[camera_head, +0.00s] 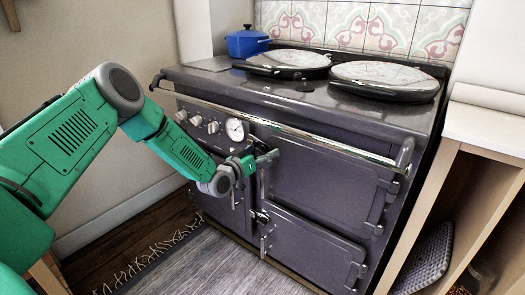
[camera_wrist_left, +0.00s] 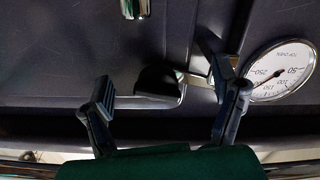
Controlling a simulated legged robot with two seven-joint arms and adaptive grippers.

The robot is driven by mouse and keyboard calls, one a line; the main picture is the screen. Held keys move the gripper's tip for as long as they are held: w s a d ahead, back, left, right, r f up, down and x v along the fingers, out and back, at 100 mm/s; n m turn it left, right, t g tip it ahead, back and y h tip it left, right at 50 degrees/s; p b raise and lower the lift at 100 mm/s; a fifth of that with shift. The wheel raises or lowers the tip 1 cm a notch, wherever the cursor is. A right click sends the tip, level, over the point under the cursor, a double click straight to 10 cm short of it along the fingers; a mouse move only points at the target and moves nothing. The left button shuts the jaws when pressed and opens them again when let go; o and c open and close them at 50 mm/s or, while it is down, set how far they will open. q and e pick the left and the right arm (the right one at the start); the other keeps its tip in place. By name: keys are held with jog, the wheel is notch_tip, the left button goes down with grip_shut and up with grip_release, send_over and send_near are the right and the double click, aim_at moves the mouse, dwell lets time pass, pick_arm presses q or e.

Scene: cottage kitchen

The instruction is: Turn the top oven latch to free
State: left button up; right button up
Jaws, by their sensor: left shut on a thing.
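A dark grey range oven (camera_head: 330,135) stands in the head view, with an upper right door (camera_head: 318,172) below the chrome rail. My left gripper (camera_head: 264,158) is at the left edge of that door, below the rail and right of the round dial. In the left wrist view, the top oven latch (camera_wrist_left: 158,82), dark with a bright metal part, lies between the two fingers of my left gripper (camera_wrist_left: 163,86). The fingers are shut on the latch, though the picture shows them spread around it. In the head view the gripper mostly hides the latch. My right gripper is out of view.
The chrome rail (camera_head: 300,132) runs close above my left gripper. The round dial (camera_head: 236,130) and several knobs sit to its left. A lower door latch (camera_head: 260,217) is below. A blue pot (camera_head: 247,43) stands on the stove top, beside two round lids.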

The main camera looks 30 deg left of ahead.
pick_arm(q)
jog(key=shift+w+r, duration=0.4)
jog(key=shift+r, duration=0.2)
jog(key=shift+c, duration=0.4)
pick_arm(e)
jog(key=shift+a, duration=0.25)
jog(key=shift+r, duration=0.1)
pick_arm(q)
jog(key=shift+d, duration=0.2)
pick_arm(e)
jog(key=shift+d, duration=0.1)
pick_arm(q)
jog(key=shift+s, duration=0.5)
jog(key=s+a+p, duration=0.2)
jog(key=s+p, duration=0.2)
jog(key=s, duration=0.9)
jog(key=s+d+f+g+p, duration=0.1)
jog(key=s+d+f+g, duration=0.4)
jog(key=s+d, duration=0.3)
jog(key=s+d+f+m+g+h+p, duration=0.1)
jog(key=s+d+f+g+p, duration=0.1)
jog(key=s+d+f+g, duration=0.3)
jog(key=shift+s+d+f+m+h, duration=0.3)
jog(key=shift+s+d+f, duration=1.05)
jog(key=shift+d, duration=0.65)
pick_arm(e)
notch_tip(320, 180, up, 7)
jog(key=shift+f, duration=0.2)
